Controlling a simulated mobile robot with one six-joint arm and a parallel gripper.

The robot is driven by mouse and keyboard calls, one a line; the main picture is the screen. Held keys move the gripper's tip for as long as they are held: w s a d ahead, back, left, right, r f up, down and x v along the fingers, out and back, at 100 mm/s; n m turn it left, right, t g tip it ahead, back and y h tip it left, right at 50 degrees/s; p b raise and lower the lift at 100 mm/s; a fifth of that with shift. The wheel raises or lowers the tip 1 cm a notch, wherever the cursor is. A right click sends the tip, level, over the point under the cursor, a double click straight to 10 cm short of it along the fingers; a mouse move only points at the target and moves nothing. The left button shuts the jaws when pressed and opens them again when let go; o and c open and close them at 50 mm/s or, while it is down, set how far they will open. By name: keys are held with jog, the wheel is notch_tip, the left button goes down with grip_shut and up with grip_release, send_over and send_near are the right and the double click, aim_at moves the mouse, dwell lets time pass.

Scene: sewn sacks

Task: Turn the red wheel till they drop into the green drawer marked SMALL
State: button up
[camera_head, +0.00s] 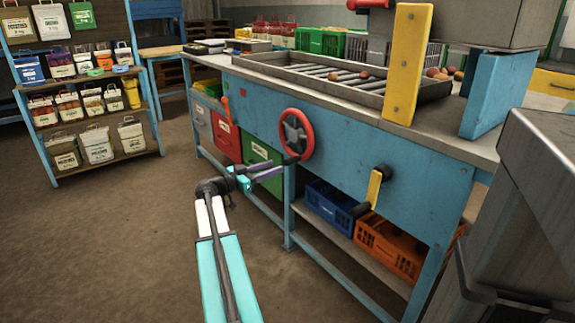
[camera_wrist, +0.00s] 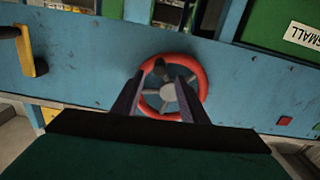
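The red wheel (camera_head: 310,135) stands on the blue front panel of the bench, with grey spokes. In the wrist view the wheel (camera_wrist: 203,85) is straight ahead, with a dark knob near its rim. My gripper (camera_head: 286,165) is at the lower edge of the wheel. In the wrist view its fingers (camera_wrist: 160,76) are apart, with the knob between them in the picture; contact cannot be told. The green drawer (camera_head: 270,176) is below and left of the wheel; its SMALL label (camera_wrist: 303,35) reads upside down in the wrist view. Round potato-like things (camera_head: 438,73) lie in the bench-top tray.
A yellow-handled crank (camera_head: 375,187) sits right of the wheel. A red drawer (camera_head: 226,137) is left of the green one. Blue (camera_head: 330,208) and orange crates (camera_head: 388,245) stand on the lower shelf. A shelf of sacks is at left; floor between is clear.

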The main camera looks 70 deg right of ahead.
aim_at(288, 162)
jog(key=b+x, duration=0.1)
jog(key=x, duration=0.7)
jog(key=shift+c, duration=0.2)
grip_shut()
